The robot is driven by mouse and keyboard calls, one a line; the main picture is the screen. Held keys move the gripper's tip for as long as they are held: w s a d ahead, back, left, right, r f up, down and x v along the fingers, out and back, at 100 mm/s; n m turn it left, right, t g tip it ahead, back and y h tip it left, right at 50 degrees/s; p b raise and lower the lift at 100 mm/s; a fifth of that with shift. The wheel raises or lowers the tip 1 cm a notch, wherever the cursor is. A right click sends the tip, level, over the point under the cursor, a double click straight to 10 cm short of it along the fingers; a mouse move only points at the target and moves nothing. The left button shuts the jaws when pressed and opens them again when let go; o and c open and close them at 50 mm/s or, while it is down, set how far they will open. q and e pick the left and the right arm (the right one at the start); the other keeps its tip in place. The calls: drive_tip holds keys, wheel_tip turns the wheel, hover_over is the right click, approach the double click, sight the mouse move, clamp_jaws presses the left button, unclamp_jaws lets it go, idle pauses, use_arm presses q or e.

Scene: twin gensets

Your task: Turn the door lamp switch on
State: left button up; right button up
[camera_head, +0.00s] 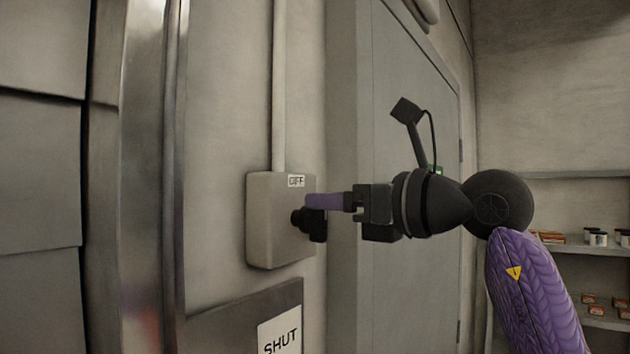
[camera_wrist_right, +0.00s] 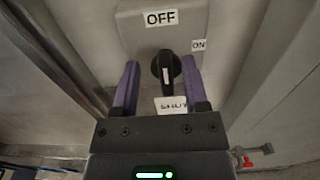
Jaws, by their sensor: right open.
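The door lamp switch is a grey wall box (camera_head: 270,225) with a black rotary knob (camera_head: 300,219) on its front. In the right wrist view the knob (camera_wrist_right: 166,68) stands upright, its white mark pointing up toward the OFF label (camera_wrist_right: 161,17). An ON label (camera_wrist_right: 199,45) sits to its upper right. My right gripper (camera_head: 318,203) is at the box with its purple fingers around the knob. In the right wrist view the fingers (camera_wrist_right: 160,85) are open, one on each side of the knob, with gaps visible. My left gripper is not in view.
A grey conduit (camera_head: 279,90) runs up from the box. A SHUT sign (camera_head: 281,335) is below it. A grey door (camera_head: 410,120) stands behind my right arm. Shelves with small items (camera_head: 597,238) are at the far right.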

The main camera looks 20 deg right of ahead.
drive_tip(key=shift+x, duration=1)
drive_tip(key=shift+w+a+p, duration=0.1)
drive_tip(key=shift+w+p, duration=0.25)
drive_tip(key=shift+w, duration=0.05)
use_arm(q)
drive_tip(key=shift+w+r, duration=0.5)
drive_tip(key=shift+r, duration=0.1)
use_arm(e)
drive_tip(key=shift+s, duration=0.1)
drive_tip(key=shift+f, duration=0.1)
clamp_jaws()
